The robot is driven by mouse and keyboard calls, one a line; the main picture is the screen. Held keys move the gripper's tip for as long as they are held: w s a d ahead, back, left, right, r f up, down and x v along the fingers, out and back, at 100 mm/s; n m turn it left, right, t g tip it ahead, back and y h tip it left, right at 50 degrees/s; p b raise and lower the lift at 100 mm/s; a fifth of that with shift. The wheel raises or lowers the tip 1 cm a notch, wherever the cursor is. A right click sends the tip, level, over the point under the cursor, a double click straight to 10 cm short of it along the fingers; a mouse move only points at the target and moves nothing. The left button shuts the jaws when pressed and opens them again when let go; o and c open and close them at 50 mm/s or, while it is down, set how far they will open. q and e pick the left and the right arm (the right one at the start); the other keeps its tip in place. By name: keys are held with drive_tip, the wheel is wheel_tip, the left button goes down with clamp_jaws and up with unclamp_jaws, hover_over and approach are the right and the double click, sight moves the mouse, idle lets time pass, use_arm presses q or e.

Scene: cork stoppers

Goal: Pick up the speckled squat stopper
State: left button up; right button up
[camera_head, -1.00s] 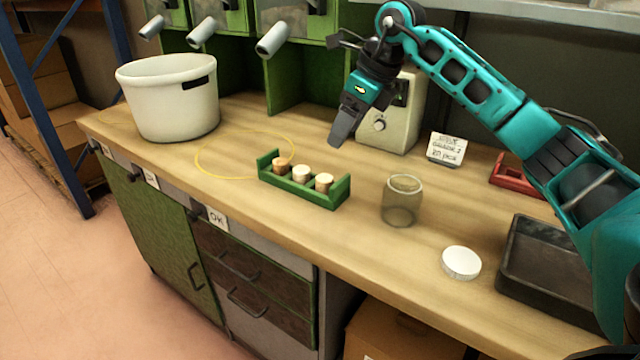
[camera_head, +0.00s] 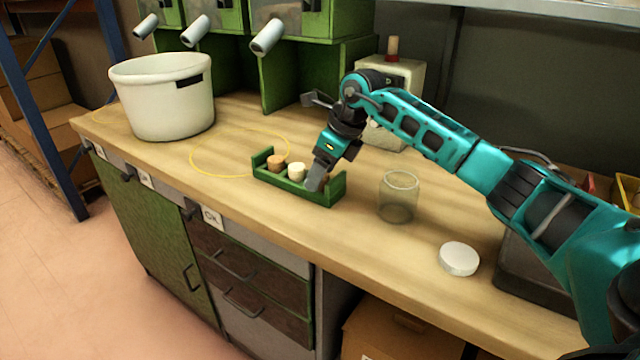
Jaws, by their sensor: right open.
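A small green rack (camera_head: 300,193) on the bench holds stoppers in a row. The left stopper (camera_head: 276,162) is darker tan-brown, and the middle stopper (camera_head: 297,171) is pale cream. The right stopper, seen earlier as pale with a tan side, is now mostly hidden behind my gripper. The speckles are too small to make out, so I cannot tell which is the speckled squat one. My right gripper (camera_head: 316,182) is open and points down at the rack's right end, around or just over the right stopper; I cannot tell which. My left gripper is not in view.
A glass jar (camera_head: 398,198) stands to the right of the rack, with a white lid (camera_head: 459,259) and a dark tray (camera_head: 540,272) farther right. A white pot (camera_head: 162,100) stands at the left. A beige device (camera_head: 398,130) is behind my arm. The bench front is clear.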

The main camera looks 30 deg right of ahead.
drive_tip(key=c, duration=1.1)
drive_tip(key=shift+r, duration=0.1)
drive_tip(key=shift+c, duration=0.2)
